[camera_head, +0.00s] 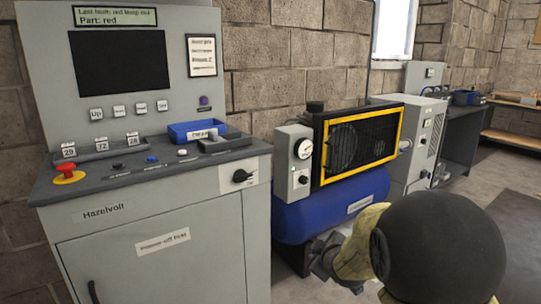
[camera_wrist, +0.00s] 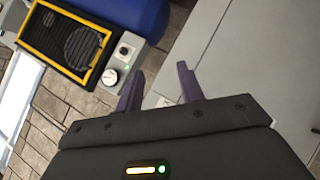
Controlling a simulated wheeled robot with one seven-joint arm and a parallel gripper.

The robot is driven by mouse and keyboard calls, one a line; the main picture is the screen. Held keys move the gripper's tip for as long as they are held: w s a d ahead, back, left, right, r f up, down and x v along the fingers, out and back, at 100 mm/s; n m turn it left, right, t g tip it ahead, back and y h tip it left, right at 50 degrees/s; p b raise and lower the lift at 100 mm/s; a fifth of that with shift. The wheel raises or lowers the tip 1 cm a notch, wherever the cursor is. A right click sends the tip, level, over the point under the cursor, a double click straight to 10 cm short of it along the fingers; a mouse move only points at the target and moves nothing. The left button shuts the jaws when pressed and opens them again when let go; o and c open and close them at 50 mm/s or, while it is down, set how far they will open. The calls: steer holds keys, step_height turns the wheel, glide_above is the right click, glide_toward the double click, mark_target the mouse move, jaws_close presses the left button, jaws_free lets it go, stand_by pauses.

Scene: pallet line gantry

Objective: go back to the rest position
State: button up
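My gripper (camera_wrist: 160,84) shows in the wrist view with its two dark fingers apart and nothing between them. Behind the fingers are the compressor unit and a plain grey panel. In the head view my arm is at the lower right, and my gripper (camera_head: 335,262) is partly hidden by it, low in front of the blue compressor tank (camera_head: 330,205). The gripper appears apart from the grey control cabinet (camera_head: 150,210).
The cabinet has a red button (camera_head: 68,172), a blue tray (camera_head: 197,131) and a rotary switch (camera_head: 242,176). The compressor's yellow-framed grille (camera_head: 357,146) is right of it. A grey unit (camera_head: 420,135) stands beyond. A dark mat (camera_head: 510,225) lies on open floor at right.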

steer(key=s+d+f+m+g+h, duration=0.1)
steer(key=s+f+m+g, duration=0.35)
steer(key=s, duration=0.75)
steer(key=s+d+f+m+g, duration=0.1)
steer(key=s+f+m+g, duration=0.4)
steer(key=s, duration=0.6)
step_height(320, 180, up, 39)
steer(key=m+p, duration=0.1)
steer(key=p, duration=3.6)
steer(key=shift+s+f, duration=0.2)
steer(key=shift+s, duration=0.25)
steer(key=shift+t, duration=0.25)
